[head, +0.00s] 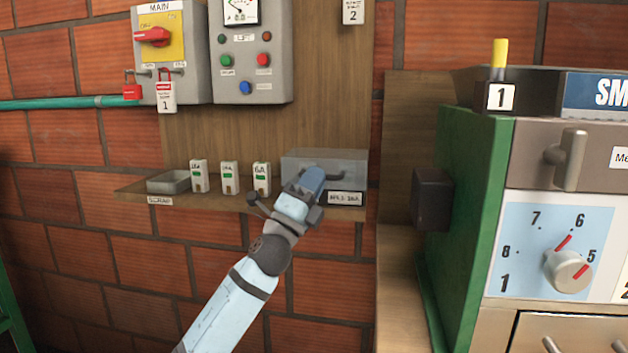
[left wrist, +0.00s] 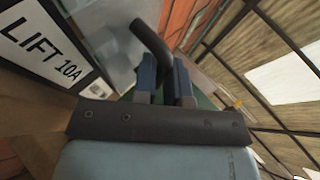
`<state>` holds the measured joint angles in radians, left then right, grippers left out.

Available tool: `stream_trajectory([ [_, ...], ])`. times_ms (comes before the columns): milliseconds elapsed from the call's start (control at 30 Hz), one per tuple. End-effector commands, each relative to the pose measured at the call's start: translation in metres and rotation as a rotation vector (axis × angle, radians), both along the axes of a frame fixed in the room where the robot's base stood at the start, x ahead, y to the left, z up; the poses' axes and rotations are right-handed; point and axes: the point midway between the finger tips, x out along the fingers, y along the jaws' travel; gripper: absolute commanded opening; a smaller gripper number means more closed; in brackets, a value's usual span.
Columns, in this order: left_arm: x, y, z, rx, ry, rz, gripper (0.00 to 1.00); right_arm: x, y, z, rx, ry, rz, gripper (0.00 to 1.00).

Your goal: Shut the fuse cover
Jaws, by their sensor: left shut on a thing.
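The fuse cover (head: 345,160) is a grey, see-through box shape on the wooden board, at the right end of the small shelf. A label reading "LIFT 10A" (left wrist: 42,42) is beside it in the left wrist view. My left gripper (head: 311,181) is in front of the cover and hides part of it. In the left wrist view the blue fingers (left wrist: 166,78) are shut on the cover's dark curved handle (left wrist: 150,38). I cannot tell whether the cover is fully shut. My right gripper is not in view.
Several white fuses (head: 230,178) and a grey scrap tray (head: 168,182) are on the shelf left of the cover. Above are the lift panel (head: 250,60) and main switch box (head: 172,55). A green-sided machine (head: 470,200) stands close on the right.

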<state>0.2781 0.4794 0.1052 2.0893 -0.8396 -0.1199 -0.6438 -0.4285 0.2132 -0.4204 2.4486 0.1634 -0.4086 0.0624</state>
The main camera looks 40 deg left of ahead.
Motion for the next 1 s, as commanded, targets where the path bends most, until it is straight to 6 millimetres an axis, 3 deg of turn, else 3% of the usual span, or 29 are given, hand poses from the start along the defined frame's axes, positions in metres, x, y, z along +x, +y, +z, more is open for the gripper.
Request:
stream_trajectory([
  [133, 0.003, 0.002, -0.005, -0.004, 0.010, 0.006, 0.00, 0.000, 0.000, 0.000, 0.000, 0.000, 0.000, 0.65],
  [167, 0.003, 0.003, -0.005, -0.004, 0.010, 0.006, 0.15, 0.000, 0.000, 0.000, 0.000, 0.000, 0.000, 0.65],
  [200, 0.003, 0.003, -0.005, -0.005, 0.011, 0.006, 0.23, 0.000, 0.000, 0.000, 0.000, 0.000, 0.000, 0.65],
  [567, -0.004, 0.001, -0.010, -0.005, 0.008, 0.003, 0.23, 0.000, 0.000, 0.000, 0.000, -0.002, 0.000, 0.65],
  [1000, -0.072, 0.004, -0.073, -0.008, 0.007, 0.004, 0.23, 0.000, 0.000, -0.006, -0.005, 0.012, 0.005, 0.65],
])
